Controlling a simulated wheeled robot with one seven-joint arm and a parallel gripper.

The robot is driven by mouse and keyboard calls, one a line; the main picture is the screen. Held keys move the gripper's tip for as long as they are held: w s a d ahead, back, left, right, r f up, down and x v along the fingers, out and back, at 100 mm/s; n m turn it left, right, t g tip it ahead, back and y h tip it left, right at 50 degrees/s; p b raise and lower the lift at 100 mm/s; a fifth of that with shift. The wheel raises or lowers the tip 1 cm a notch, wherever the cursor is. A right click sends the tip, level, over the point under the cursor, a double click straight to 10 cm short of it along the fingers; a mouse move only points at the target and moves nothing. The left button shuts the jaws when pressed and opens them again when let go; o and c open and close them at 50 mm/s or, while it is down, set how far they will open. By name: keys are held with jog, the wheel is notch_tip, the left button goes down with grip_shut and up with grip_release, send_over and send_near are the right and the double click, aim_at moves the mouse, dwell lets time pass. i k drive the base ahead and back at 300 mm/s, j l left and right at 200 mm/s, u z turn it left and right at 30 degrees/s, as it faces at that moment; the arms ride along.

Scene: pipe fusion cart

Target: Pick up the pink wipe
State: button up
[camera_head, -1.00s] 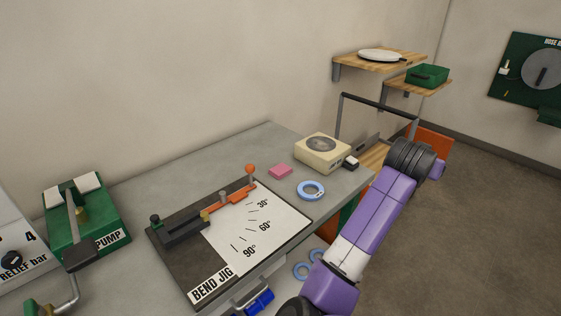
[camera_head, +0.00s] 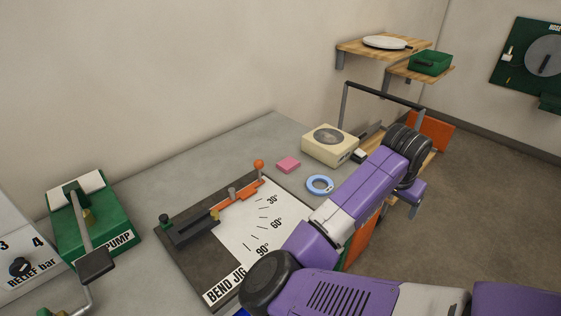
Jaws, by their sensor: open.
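The pink wipe (camera_head: 288,165) is a small flat block lying on the grey bench top. It sits between the orange-knobbed lever of the bend jig and the cream box, with bare bench around it. My purple arm reaches across the lower right, its black wrist joint beyond the bench's right edge, to the right of the wipe. I cannot make out my gripper's fingers; nothing of mine touches the wipe.
The bend jig (camera_head: 204,260) lies left of the wipe. A blue ring (camera_head: 320,185) and the cream box (camera_head: 330,145) lie to its right. Shelves (camera_head: 385,52) hang behind. Bench behind the wipe is clear.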

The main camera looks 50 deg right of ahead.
aim_at(289, 164)
jog(key=i, duration=1.3)
